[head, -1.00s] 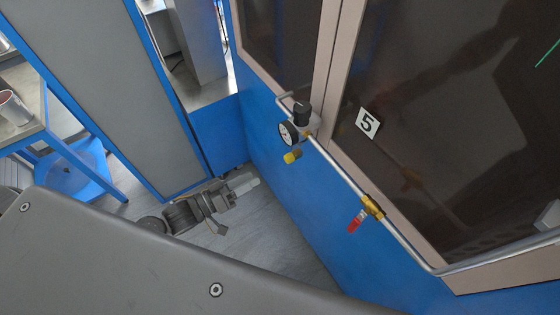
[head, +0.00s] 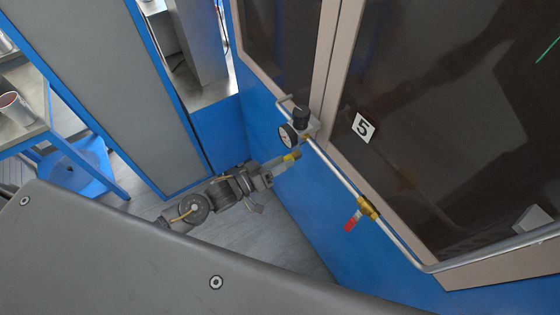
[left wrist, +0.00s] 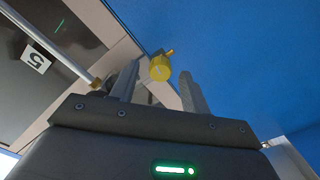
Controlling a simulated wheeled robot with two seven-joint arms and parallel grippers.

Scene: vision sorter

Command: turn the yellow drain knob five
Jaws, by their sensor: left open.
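The yellow drain knob (head: 292,156) hangs below the pressure regulator (head: 302,124) beside the number 5 plate (head: 363,128). My left gripper (head: 287,161) is at the knob, coming from the lower left. In the left wrist view the yellow knob (left wrist: 161,68) shows between and just beyond the two fingers of my open left gripper (left wrist: 158,76). I cannot tell whether a finger touches it. The number plate also shows in the left wrist view (left wrist: 36,57). My right gripper is not in view.
A gauge (head: 287,136) sits on the regulator. A metal pipe (head: 335,172) runs down right to a brass valve with a red handle (head: 352,222). The blue panel (head: 300,215) stands close behind the knob. A blue stool (head: 80,168) is far left.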

